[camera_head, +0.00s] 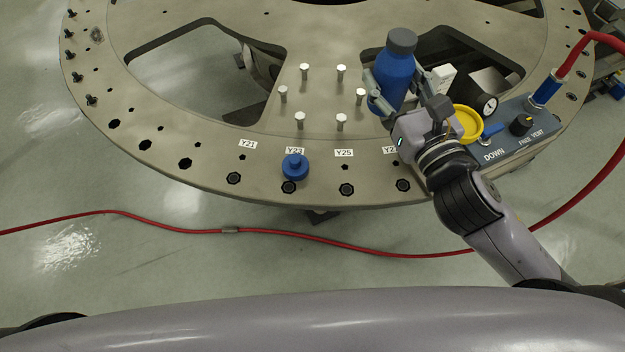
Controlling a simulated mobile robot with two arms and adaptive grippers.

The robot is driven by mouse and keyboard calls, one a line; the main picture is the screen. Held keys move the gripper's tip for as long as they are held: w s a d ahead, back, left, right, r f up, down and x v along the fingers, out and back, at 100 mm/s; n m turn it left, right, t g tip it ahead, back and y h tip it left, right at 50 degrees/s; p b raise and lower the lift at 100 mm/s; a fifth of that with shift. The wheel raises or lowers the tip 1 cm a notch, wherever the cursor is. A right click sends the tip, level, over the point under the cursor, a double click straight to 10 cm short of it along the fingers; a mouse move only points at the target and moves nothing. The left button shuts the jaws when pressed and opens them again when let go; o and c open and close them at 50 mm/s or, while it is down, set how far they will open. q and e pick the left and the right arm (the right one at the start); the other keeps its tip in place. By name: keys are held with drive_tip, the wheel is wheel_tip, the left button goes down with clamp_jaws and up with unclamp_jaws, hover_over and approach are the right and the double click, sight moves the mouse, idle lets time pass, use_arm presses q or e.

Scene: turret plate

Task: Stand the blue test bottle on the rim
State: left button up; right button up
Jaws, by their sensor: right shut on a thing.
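The blue test bottle (396,72) with a grey cap is near upright, over the turret plate right of the upright pins. My right gripper (393,98) is shut around the bottle's lower body, its fingers on either side. Whether the bottle's base touches anything is hard to tell. The rim (215,174) of the round metal plate curves along the front, with bolt holes and labels such as Y21, Y23 and Y25. My left gripper does not show.
A small blue knob-like piece (295,167) sits on the rim by label Y23. Several silver pins (341,121) stand on the plate. A control box (515,140) with a yellow ring, gauge and red hose is at right. The rim left of Y21 is fairly clear.

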sight(379, 111)
drive_tip(key=shift+s+a+f+y, duration=0.25)
drive_tip(key=shift+a+f+y, duration=0.1)
drive_tip(key=shift+f, duration=0.3)
drive_tip(key=shift+a+f+n+b, duration=0.15)
drive_tip(key=shift+f+n+b, duration=0.2)
drive_tip(key=shift+b, duration=0.15)
wheel_tip(379, 111, down, 5)
drive_tip(key=b, duration=0.4)
drive_tip(key=shift+s+r, duration=0.1)
drive_tip(key=shift+r, duration=0.05)
use_arm(q)
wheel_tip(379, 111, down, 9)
drive_tip(key=b, duration=0.3)
use_arm(e)
drive_tip(key=shift+f, duration=7.35)
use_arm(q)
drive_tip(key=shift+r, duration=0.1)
use_arm(e)
drive_tip(key=shift+f, duration=0.2)
drive_tip(key=o, duration=1.7)
drive_tip(key=shift+c, duration=0.2)
